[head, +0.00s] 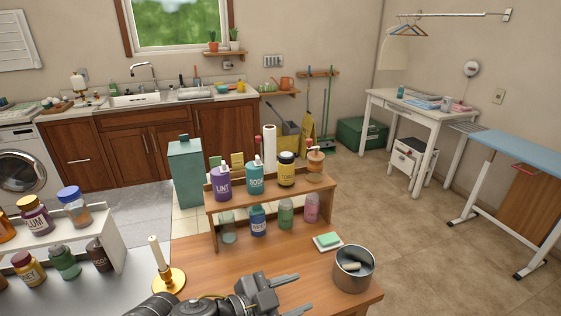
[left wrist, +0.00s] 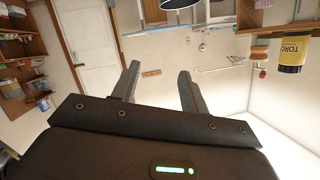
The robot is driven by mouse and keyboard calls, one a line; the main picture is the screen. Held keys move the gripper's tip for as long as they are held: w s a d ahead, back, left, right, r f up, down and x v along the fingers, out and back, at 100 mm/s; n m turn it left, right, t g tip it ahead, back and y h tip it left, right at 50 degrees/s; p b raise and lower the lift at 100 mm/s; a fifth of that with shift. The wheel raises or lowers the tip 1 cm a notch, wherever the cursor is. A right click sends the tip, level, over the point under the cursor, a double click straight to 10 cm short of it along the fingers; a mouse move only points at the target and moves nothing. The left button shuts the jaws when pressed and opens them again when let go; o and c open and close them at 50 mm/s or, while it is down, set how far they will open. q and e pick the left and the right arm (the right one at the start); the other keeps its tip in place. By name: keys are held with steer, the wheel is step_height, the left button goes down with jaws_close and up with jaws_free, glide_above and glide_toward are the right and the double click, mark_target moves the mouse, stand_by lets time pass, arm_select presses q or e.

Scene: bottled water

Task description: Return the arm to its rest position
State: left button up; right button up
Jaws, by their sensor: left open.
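My left gripper (head: 287,289) is over the wooden table (head: 215,262) near its front edge. Its two fingers are apart with nothing between them. In the left wrist view, the gripper (left wrist: 158,82) also shows open and empty, with a yellow-labelled bottle (left wrist: 293,52) off to the right. My right gripper is not in view.
A wooden two-level rack (head: 270,200) with several bottles stands behind my left gripper. A metal can (head: 353,280) and a green sponge on a dish (head: 328,240) are to its right. A candle holder (head: 168,280) stands to its left. A white shelf (head: 75,240) with jars is further left.

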arm_select(q)
steer(key=s+a+f+n+t+y, duration=0.1)
steer(key=a+f+n+t+y, duration=0.1)
steer(key=a+f+n+y, duration=0.8)
steer(key=s+a+f+n+g+y, duration=0.1)
steer(key=s+a+f+n+g, duration=0.15)
steer(key=s+a+f, duration=0.45)
steer(key=s+a+f+n+g+y, duration=0.1)
steer(key=s+a+f+n+g, duration=0.3)
steer(key=s+a, duration=0.6)
step_height(320, 180, down, 29)
steer(key=s+m, duration=0.2)
steer(key=m, duration=0.1)
steer(key=s+a+f+g, duration=0.2)
steer(key=s+f, duration=1.2)
steer(key=s, duration=0.2)
steer(key=shift+a+f+y, duration=0.2)
steer(key=shift+a+y, duration=0.1)
steer(key=shift+a, duration=0.1)
steer(key=shift+w, duration=0.1)
